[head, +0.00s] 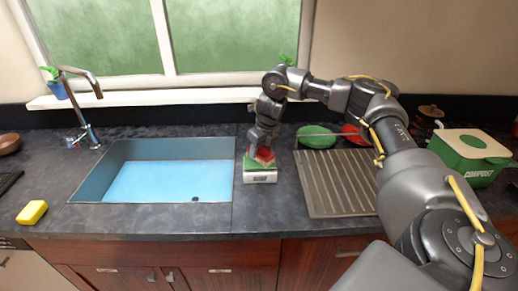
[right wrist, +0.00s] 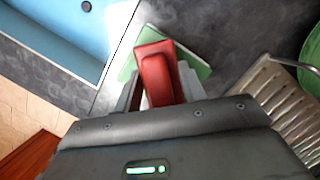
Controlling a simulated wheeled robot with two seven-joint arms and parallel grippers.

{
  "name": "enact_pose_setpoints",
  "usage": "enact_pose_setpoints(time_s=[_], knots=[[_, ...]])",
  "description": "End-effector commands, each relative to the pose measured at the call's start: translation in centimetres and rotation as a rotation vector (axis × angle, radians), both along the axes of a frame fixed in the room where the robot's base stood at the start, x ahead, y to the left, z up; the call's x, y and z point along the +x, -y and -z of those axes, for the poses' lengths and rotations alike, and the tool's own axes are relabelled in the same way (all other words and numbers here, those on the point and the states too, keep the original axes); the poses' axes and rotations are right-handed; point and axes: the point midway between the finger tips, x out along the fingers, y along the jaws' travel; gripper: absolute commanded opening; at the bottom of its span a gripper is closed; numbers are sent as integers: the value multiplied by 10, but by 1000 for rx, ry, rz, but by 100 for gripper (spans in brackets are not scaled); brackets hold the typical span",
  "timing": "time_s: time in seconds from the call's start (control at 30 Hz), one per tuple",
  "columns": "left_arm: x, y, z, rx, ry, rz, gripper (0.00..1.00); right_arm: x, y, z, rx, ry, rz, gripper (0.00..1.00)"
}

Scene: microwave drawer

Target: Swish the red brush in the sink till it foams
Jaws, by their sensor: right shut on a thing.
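My right gripper (head: 262,148) is shut on the red brush (head: 265,155), just right of the sink. In the right wrist view the red brush (right wrist: 155,72) lies between the fingers of my right gripper (right wrist: 160,92). The brush is over a small white and green box (head: 261,176) on the counter; I cannot tell whether they touch. The box's green top also shows in the right wrist view (right wrist: 198,65). The sink (head: 88,176) has a flat light-blue surface inside, a dark round spot and no visible foam. My left gripper is not in view.
A tap (head: 88,128) stands behind the sink's left end. A yellow sponge (head: 32,212) lies at the front left. A ribbed drainboard (head: 335,190), a green dish (head: 316,136), a red dish (head: 352,133) and a green and white compost bin (head: 470,160) are on the right.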

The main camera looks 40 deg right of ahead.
Motion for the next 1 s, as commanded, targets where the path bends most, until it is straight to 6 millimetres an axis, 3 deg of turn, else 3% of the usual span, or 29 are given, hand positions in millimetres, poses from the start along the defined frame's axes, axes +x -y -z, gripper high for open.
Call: enact_pose_setpoints(time_s=[1.0], knots=[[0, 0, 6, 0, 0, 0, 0, 0, 0, 13, 0, 0, 0, 22]])
